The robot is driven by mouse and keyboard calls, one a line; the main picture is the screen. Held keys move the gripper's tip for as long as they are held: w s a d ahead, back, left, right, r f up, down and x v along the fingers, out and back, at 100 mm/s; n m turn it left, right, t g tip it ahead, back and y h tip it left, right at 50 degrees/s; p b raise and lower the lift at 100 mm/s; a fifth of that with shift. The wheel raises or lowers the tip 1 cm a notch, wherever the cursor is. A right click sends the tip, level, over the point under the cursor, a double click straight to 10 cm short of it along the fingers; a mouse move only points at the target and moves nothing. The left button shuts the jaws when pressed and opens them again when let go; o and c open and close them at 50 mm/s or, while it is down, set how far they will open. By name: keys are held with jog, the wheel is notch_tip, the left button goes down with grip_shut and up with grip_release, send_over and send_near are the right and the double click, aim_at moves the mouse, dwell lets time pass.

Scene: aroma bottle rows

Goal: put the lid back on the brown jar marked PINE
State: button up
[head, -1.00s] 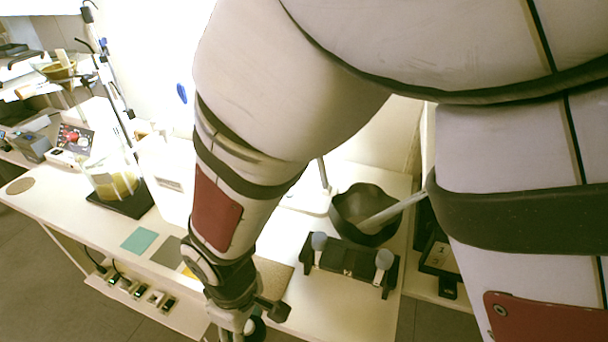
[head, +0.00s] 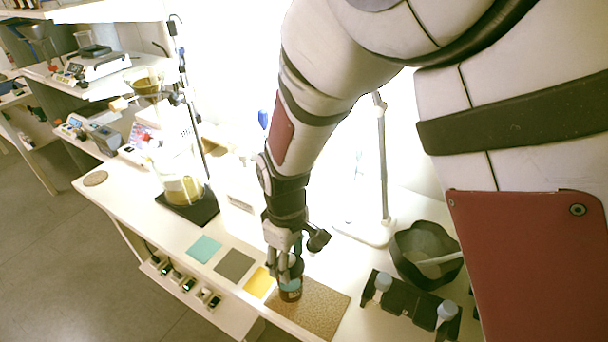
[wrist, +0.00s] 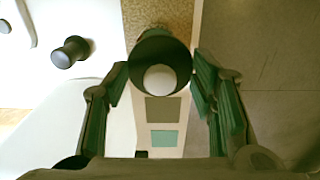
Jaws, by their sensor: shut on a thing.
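My gripper (head: 285,272) is over the brown jar (head: 291,289), which stands upright by the near left end of the cork mat and bears a teal label. The lettering is too small to read. In the wrist view my gripper (wrist: 160,78) has its fingers on both sides of a dark round lid (wrist: 141,72) with a pale disc in its middle. The fingers are shut on this lid. It is in line with the jar; whether it touches the rim is hidden by the fingers.
The cork mat (head: 320,308) lies right of the jar; yellow (head: 258,283), grey (head: 233,265) and teal squares (head: 204,249) lie left. A black rack (head: 402,309) with pale-topped bottles and a dark bowl (head: 410,268) are at right. A white stand base (head: 362,228) is behind.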

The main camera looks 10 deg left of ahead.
jog(key=shift+w+a, duration=0.15)
jog(key=shift+w, duration=0.2)
jog(key=shift+a+f+b, duration=0.1)
jog(key=shift+f+b, duration=1.85)
jog(key=shift+f, duration=1.15)
jog(key=shift+r, duration=0.1)
grip_shut()
jog(key=shift+r+p, duration=0.15)
jog(key=shift+p, duration=0.2)
jog(key=shift+o, duration=1.5)
grip_release()
